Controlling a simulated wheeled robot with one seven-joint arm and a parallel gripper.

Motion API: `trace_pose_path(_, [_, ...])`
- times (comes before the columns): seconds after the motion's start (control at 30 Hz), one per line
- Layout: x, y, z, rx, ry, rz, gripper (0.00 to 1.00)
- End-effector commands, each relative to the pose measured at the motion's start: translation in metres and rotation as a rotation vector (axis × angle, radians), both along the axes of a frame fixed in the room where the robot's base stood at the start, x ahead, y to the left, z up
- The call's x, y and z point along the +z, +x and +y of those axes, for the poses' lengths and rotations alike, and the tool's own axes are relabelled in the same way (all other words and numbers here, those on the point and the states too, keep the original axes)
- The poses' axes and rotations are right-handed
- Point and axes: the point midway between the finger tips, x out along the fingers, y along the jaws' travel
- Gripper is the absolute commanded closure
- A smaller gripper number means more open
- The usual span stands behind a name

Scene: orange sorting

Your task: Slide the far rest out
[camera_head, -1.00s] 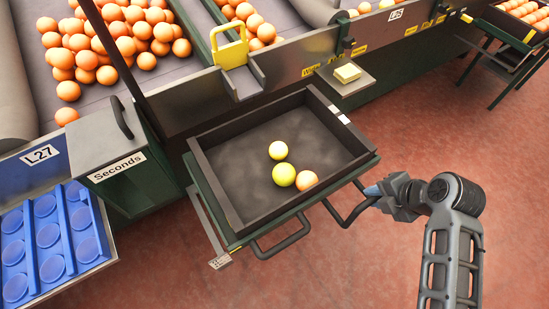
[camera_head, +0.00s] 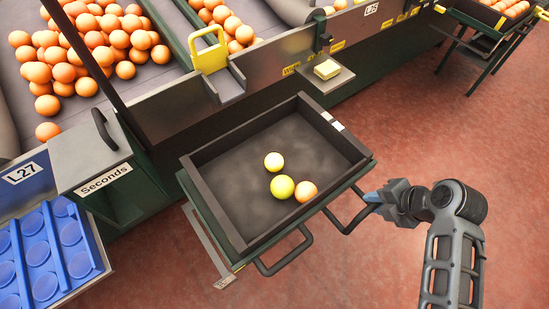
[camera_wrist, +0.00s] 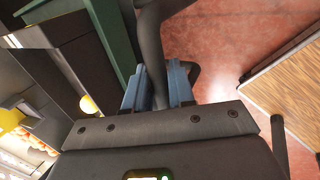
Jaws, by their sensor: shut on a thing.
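The rest (camera_head: 366,168) is a dark green platform that stands out from the grading machine, with a black tray (camera_head: 222,217) on it. Two black looped handles stick out of its front: a near one (camera_head: 283,266) and a far one (camera_head: 343,229). My gripper (camera_head: 373,198) reaches in from the right and is shut on the far handle. In the wrist view its blue fingers (camera_wrist: 159,88) close around the dark bar (camera_wrist: 152,35). Two yellowish fruits (camera_head: 282,187) and one orange (camera_head: 306,191) lie in the tray.
The machine has a yellow gate (camera_head: 209,51) and a small pad (camera_head: 327,70) behind the tray. A "Seconds" box (camera_head: 95,155) and a blue cupped tray (camera_head: 42,262) stand at left. Red floor (camera_head: 440,120) is clear at right. The wrist view shows a wooden surface (camera_wrist: 290,90).

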Motion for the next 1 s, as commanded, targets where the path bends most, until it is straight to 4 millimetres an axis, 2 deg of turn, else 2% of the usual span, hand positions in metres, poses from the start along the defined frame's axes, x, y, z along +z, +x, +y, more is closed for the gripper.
trace_pose_path(0.73, [0.000,-0.028,-0.020,-0.002,0.000,0.001,1.00])
trace_pose_path(0.77, [0.000,-0.028,-0.020,-0.002,0.000,0.001,0.74])
trace_pose_path(1.0, [0.000,-0.027,-0.020,-0.001,0.000,0.001,0.51])
